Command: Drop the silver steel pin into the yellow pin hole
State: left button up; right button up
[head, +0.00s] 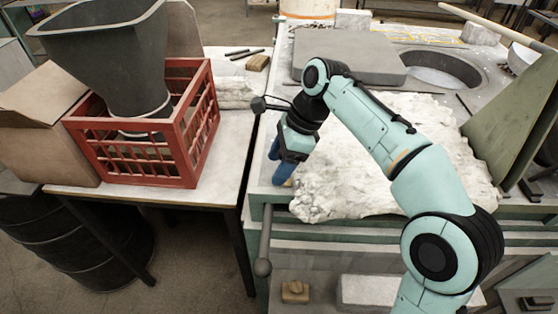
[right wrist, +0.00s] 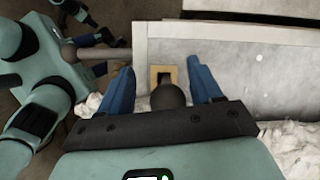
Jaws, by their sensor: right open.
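My right gripper (head: 282,170) hangs fingers-down at the left edge of the grey bench, beside the white crumpled cloth. In the right wrist view its two blue fingers (right wrist: 165,84) are spread wide, with nothing clamped between them. A yellowish square with a dark hole (right wrist: 174,75) lies beyond and between the fingers, on or near the bench edge. A dark round-ended part (right wrist: 168,96) shows between the fingers in front of this square; I cannot tell if it is held or what it belongs to. I cannot make out a silver pin in either view.
A red crate (head: 140,170) holding a dark hopper (head: 105,60) stands on the left table, with thin dark rods (head: 240,53) and a small tan block (head: 257,62) behind. A ball-ended lever (head: 262,267) sticks out at the bench front. A grey slab (head: 345,58) lies behind the cloth (head: 350,190).

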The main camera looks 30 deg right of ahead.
pick_arm(q)
jog(key=w+r+p, duration=0.4)
jog(key=w+r, duration=0.1)
jog(key=r, duration=0.1)
jog(key=shift+w+t, duration=0.3)
jog(key=shift+w, duration=0.05)
pick_arm(e)
jog(key=v, duration=1.3)
pick_arm(q)
jog(key=shift+s, duration=0.1)
pick_arm(e)
jog(key=shift+d+r, duration=0.1)
jog(key=shift+r, duration=0.05)
